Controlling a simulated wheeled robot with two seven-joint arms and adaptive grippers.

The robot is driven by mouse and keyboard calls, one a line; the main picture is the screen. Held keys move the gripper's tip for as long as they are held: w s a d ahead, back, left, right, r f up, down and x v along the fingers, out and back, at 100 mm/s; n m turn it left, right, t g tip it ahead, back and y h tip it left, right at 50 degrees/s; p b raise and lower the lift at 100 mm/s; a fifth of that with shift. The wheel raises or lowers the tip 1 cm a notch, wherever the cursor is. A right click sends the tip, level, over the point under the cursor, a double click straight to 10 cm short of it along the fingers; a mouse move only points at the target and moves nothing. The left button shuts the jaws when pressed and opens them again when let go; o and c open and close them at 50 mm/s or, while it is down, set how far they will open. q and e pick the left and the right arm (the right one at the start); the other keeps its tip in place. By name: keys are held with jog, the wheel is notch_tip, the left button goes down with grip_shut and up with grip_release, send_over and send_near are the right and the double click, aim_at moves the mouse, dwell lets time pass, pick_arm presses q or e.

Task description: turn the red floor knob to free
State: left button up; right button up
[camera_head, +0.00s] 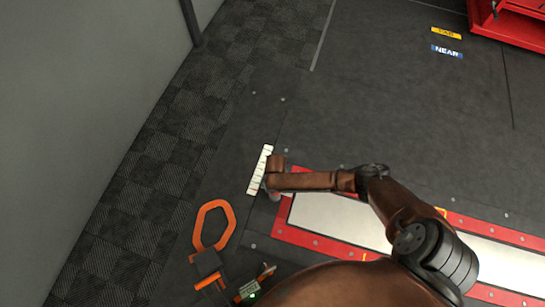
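A brown arm, seemingly my right one, comes in from the lower right and reaches left across the floor. Its far end (272,180) is over a white strip with dark marks (257,176). The fingers cannot be made out, so I cannot tell whether this gripper is open or shut. My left gripper is not in view.
An orange loop (199,229) on a dark block lies lower left, near a small device with a green light (247,291). A red-framed pale plate (335,217) lies under the arm. A grey wall stands left.

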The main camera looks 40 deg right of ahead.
jog(key=shift+f, duration=0.35)
jog(key=c, duration=1.2)
